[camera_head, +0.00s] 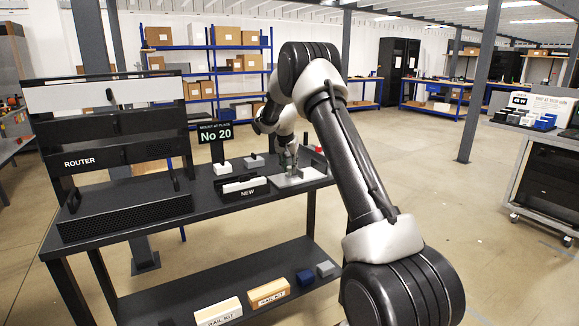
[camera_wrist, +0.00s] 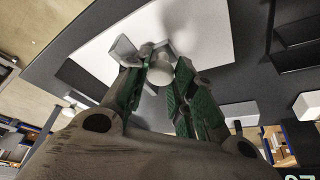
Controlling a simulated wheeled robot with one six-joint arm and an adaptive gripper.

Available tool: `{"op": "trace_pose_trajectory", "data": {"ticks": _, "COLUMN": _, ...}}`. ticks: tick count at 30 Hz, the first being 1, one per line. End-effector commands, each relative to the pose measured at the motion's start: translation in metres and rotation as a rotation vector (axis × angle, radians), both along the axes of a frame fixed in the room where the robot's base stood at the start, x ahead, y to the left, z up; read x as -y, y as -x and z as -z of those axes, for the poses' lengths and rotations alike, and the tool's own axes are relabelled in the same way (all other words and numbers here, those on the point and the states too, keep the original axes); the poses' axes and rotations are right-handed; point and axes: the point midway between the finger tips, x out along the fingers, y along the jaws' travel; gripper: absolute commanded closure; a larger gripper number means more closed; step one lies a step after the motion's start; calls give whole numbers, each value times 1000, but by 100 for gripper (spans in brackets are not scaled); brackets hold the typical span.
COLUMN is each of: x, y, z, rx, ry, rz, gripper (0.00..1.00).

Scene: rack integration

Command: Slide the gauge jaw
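My gripper (camera_head: 288,158) points down over a pale plate (camera_head: 305,178) at the right end of the dark bench. In the wrist view, its two green-padded fingers (camera_wrist: 160,75) are spread apart. A pale grey rounded knob or post (camera_wrist: 160,71) shows between and just beyond the fingertips, close to both. I cannot tell whether either finger touches it. A small grey block (camera_wrist: 123,49) stands on the plate (camera_wrist: 205,35), left of the fingertips. I cannot tell which of these parts is the gauge jaw. In the head view, the gripper partly hides the gauge.
A "NEW" tray (camera_head: 245,190) sits left of the plate, with small white (camera_head: 223,168) and grey (camera_head: 254,160) blocks behind it. A sign (camera_head: 215,133) reads "No 20". The router rack (camera_head: 115,130) fills the bench's left. Kit boxes (camera_head: 268,292) lie on the lower shelf.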

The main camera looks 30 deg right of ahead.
Motion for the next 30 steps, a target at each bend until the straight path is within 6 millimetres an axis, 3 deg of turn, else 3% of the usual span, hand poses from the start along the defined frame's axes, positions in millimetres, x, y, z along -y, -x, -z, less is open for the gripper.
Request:
{"op": "trace_pose_trajectory", "data": {"ticks": 5, "x": -2, "y": 0, "z": 0, "rx": 0, "ry": 0, "rz": -1, "gripper": 100}}
{"op": "trace_pose_trajectory", "data": {"ticks": 13, "x": -37, "y": 1, "z": 0, "rx": -1, "ry": -1, "rz": -3, "gripper": 100}}
{"op": "trace_pose_trajectory", "data": {"ticks": 21, "x": -41, "y": 2, "z": 0, "rx": -1, "ry": -2, "rz": -1, "gripper": 100}}
{"op": "trace_pose_trajectory", "data": {"ticks": 22, "x": -41, "y": 2, "z": 0, "rx": -1, "ry": -2, "rz": -1, "gripper": 71}}
{"op": "trace_pose_trajectory", "data": {"ticks": 25, "x": -41, "y": 1, "z": 0, "rx": -1, "ry": -2, "rz": -1, "gripper": 53}}
{"op": "trace_pose_trajectory", "data": {"ticks": 30, "x": -40, "y": 1, "z": 0, "rx": -1, "ry": -1, "rz": 0, "gripper": 53}}
